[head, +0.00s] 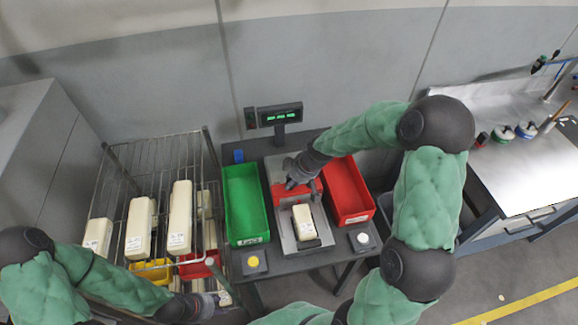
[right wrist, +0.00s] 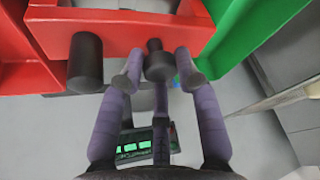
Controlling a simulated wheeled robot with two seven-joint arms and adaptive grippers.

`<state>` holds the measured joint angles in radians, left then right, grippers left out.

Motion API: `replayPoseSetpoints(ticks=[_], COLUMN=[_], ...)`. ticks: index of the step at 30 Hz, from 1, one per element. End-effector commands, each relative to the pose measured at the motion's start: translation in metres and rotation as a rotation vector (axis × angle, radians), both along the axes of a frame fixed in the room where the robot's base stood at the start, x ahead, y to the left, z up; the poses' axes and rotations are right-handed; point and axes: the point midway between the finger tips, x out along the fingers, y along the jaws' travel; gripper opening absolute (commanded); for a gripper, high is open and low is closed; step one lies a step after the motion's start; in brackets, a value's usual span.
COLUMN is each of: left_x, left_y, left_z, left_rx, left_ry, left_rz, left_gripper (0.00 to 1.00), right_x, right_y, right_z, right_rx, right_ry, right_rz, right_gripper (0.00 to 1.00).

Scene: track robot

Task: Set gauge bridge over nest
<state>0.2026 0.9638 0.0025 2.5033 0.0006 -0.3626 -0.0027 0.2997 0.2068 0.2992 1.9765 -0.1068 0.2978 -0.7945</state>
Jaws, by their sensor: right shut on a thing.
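The red gauge bridge (head: 283,191) is at the far end of the grey nest plate (head: 285,229), behind a cream block (head: 304,222) lying in the nest. In the right wrist view the bridge (right wrist: 125,35) is a red bar with a black cylinder and a black knob (right wrist: 158,65). My right gripper (head: 297,181) is shut on the knob, its purple fingers around it. Whether the bridge touches the plate is hidden. My left gripper (head: 205,302) is low at the left by the rack; its fingers are too small to read.
A green bin (head: 246,203) stands left of the nest and a red bin (head: 348,190) right of it. A display (head: 281,114) stands behind. A wire rack (head: 160,160) with several cream blocks is at the left. Yellow (head: 253,262) and white (head: 363,239) buttons sit in front.

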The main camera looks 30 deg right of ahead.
Motion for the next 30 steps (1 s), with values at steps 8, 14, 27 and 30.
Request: replayPoseSetpoints(ticks=[8, 14, 27, 30], left_x=[0.000, 0.000, 0.000, 0.000], left_y=[0.000, 0.000, 0.000, 0.000], left_z=[-0.004, -0.005, -0.005, -0.005], left_rx=[0.000, 0.000, 0.000, 0.000], left_ry=[0.000, 0.000, 0.000, 0.000], left_rz=[0.000, 0.000, 0.000, 0.000], left_gripper=[0.40, 0.40, 0.40, 0.40], right_x=[-0.046, -0.060, -0.064, -0.064], right_y=[0.013, 0.017, 0.018, 0.018], right_z=[0.001, 0.001, 0.001, 0.001], right_rx=[0.000, 0.001, 0.002, 0.002], right_ry=[-0.001, -0.001, 0.001, 0.002], right_rz=[0.001, 0.002, 0.002, 0.002], right_gripper=[0.00, 0.00, 0.00, 0.56])
